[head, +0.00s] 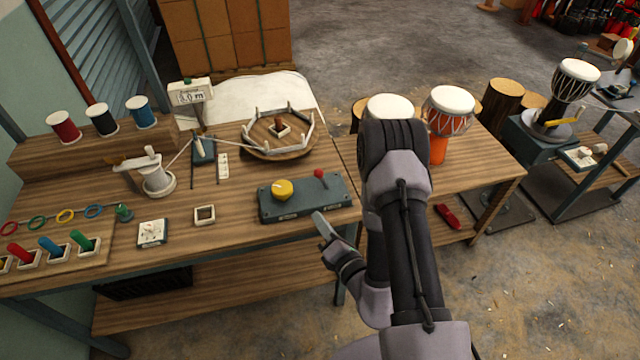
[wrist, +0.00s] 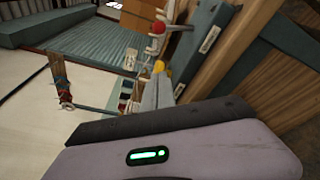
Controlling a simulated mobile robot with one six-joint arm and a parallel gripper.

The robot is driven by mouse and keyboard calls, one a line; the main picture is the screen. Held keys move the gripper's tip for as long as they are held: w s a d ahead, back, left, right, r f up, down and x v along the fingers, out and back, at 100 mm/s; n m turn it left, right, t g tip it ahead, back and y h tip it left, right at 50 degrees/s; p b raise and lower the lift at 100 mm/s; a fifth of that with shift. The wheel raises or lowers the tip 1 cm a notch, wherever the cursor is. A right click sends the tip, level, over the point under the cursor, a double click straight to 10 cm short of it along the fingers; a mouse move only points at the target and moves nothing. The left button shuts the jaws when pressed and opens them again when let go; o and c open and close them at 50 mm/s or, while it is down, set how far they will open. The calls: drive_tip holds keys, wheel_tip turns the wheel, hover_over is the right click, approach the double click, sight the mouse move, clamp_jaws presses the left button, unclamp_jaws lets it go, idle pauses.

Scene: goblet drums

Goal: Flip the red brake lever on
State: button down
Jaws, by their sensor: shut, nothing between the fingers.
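The red brake lever (head: 319,173) is a short stick with a round red knob at the right end of a blue-grey control box (head: 300,208). A yellow dial (head: 282,190) sits to its left on the same box. In the wrist view the lever's red knob (wrist: 158,27) shows at the top, with the yellow dial (wrist: 159,66) below it. My gripper (head: 320,220) is shut and empty, just in front of the box's front edge, apart from the lever. Its fingers (wrist: 158,92) point toward the box in the wrist view. The lever's exact tilt is hard to tell.
A round wooden tray with pegs (head: 266,151) stands behind the box. A small white frame (head: 204,215) and a switch plate (head: 152,233) lie to its left. White-topped drums (head: 449,100) stand on the right-hand bench, partly behind my arm.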

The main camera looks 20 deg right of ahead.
sight(322, 180)
drive_tip(key=shift+s+d+f+h, duration=0.15)
drive_tip(key=shift+d+f+h, duration=0.15)
drive_tip(key=shift+d+f, duration=0.1)
drive_tip(key=shift+a, duration=0.1)
drive_tip(key=x, duration=1)
drive_tip(key=w+d+r, duration=0.1)
drive_tip(key=w+d+r+b, duration=0.1)
drive_tip(key=d, duration=0.1)
drive_tip(key=shift+s, duration=0.1)
